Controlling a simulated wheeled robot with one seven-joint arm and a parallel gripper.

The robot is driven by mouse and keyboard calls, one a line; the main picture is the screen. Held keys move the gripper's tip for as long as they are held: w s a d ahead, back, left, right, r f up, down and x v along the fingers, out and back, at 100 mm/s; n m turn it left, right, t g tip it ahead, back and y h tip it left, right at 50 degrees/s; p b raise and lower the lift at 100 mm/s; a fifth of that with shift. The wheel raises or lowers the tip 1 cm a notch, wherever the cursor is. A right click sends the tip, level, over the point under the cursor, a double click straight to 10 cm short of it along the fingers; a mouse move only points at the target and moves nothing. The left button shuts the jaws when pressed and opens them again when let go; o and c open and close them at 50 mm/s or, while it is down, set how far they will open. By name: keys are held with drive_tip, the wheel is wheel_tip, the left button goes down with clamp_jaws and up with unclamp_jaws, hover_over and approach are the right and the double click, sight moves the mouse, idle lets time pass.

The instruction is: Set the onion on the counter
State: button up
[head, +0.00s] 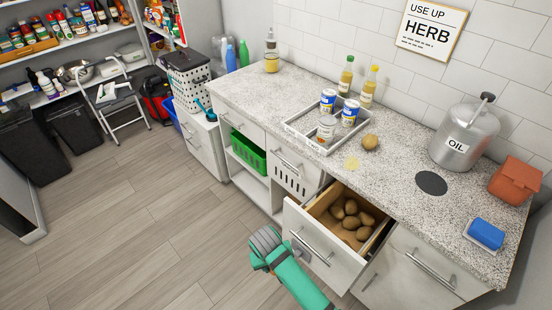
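A round tan-brown vegetable (370,142) sits on the counter (405,150), right of the divided tray; it could be an onion or a potato. The drawer (318,217) below stands pulled open. Several brown, rounded vegetables (351,222) lie inside it, mostly potato-like; I cannot tell whether one is an onion. Part of my teal arm (292,279), with a grey ribbed end, shows at the bottom, in front of the open drawer. No gripper fingers show, and I see nothing held.
A metal oil canister (465,137), a dark round disc (431,183), an orange-red container (514,180) and a blue item (486,233) occupy the right counter.

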drive_tip(key=w+a+f+m, duration=0.2)
drive_tip(key=w+f, duration=0.1)
drive_tip(key=shift+w+a+f+m, duration=0.2)
drive_tip(key=shift+a+f+m, duration=0.1)
drive_tip(key=shift+a, duration=0.05)
drive_tip(key=shift+w+a, duration=0.1)
idle(0.3)
